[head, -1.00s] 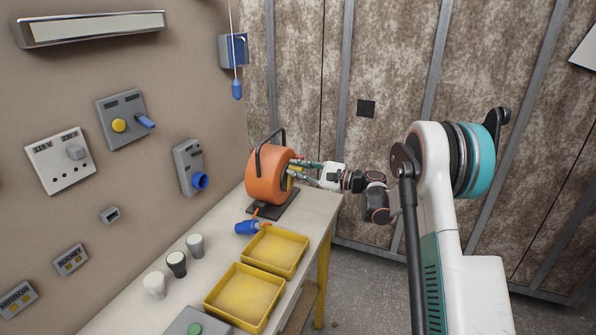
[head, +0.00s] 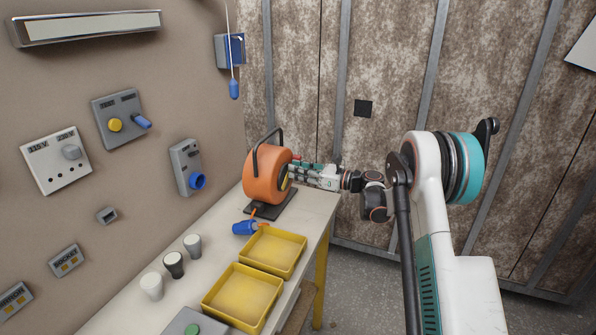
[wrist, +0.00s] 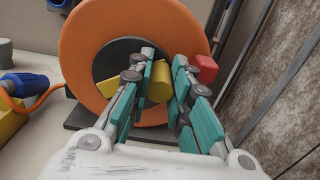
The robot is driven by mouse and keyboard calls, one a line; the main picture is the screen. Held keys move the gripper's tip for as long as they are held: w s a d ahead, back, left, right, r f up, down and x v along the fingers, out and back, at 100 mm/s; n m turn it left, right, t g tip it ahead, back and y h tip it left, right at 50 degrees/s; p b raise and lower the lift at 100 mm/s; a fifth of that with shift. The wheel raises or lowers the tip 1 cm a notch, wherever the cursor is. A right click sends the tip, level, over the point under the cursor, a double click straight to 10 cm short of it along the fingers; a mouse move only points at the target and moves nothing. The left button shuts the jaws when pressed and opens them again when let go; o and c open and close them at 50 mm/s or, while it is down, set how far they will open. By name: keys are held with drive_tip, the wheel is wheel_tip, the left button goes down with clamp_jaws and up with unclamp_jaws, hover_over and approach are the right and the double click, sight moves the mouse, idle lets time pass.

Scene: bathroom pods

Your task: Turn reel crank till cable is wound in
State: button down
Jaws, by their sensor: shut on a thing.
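The orange cable reel (head: 262,182) stands on a dark base plate at the far end of the bench, with a black carry handle over it. In the wrist view, the reel's orange disc (wrist: 85,45) faces me, with a dark hub. The yellow crank grip (wrist: 159,82) sticks out from it between my teal-padded fingers. My gripper (wrist: 164,62) is shut on this grip. In the head view, my gripper (head: 293,174) is at the reel's right face and hides part of the crank. A blue plug (head: 243,228) lies near the base, with a short orange cable (wrist: 42,102) showing.
Two yellow trays (head: 262,233) and several cups (head: 174,265) stand on the bench (head: 215,222) in front of the reel. A red block (wrist: 206,69) shows right of my fingers. A blue-ended pull cord (head: 234,88) hangs above the bench. Wall panels are at left.

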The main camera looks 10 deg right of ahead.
drive_tip(key=shift+w+f+m, duration=0.1)
drive_tip(key=shift+f+m, duration=0.05)
drive_tip(key=shift+m, duration=0.25)
drive_tip(key=c, duration=1.4)
unclamp_jaws()
drive_tip(key=shift+c, duration=0.2)
drive_tip(key=shift+d, duration=0.1)
drive_tip(key=v, duration=0.8)
